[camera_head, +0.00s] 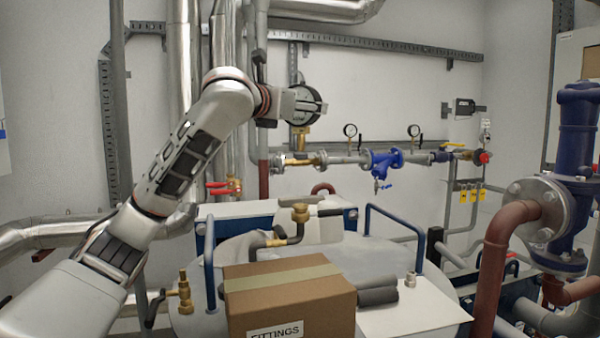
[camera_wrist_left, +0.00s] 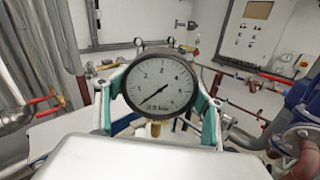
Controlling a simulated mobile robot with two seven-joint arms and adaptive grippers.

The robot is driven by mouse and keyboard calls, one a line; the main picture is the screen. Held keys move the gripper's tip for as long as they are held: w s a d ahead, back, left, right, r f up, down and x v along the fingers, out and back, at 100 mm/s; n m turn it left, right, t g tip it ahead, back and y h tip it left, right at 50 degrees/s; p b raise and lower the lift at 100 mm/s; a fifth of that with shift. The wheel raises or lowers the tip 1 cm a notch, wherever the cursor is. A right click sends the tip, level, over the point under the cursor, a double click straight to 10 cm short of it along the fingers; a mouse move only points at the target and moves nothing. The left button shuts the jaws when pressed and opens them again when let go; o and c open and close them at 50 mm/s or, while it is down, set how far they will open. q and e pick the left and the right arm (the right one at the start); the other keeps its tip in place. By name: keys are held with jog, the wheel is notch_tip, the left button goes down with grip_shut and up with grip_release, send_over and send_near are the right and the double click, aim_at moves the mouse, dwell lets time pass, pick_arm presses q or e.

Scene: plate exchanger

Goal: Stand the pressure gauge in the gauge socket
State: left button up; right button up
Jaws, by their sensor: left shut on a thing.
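The pressure gauge (camera_head: 303,119) is round with a dark case and a brass stem pointing down. My left gripper (camera_head: 316,106) is shut on it and holds it upright in the air. In the left wrist view the gauge (camera_wrist_left: 160,84) shows its white dial between the teal finger pads, its brass stem partly hidden below. A brass fitting (camera_head: 300,213) with an open-looking top, probably the gauge socket, stands on a pipe elbow above the tank. It is below the held gauge and apart from it. My right gripper is not in view.
A cardboard box marked FITTINGS (camera_head: 290,300) stands at the front. Blue handles (camera_head: 209,262) rise from the tank. A wall pipe run with two small gauges (camera_head: 350,130) and a blue strainer (camera_head: 382,160) lies behind. A brass valve (camera_head: 184,292) is at the left. The right has red-brown pipes (camera_head: 493,260).

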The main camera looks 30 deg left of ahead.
aim_at(299, 142)
pick_arm(q)
notch_tip(299, 142, down, 9)
jog(key=shift+r, duration=0.2)
notch_tip(299, 142, down, 5)
dwell(0.3)
jog(key=shift+f, duration=0.4)
jog(key=o, duration=1.6)
jog(key=shift+o, duration=0.3)
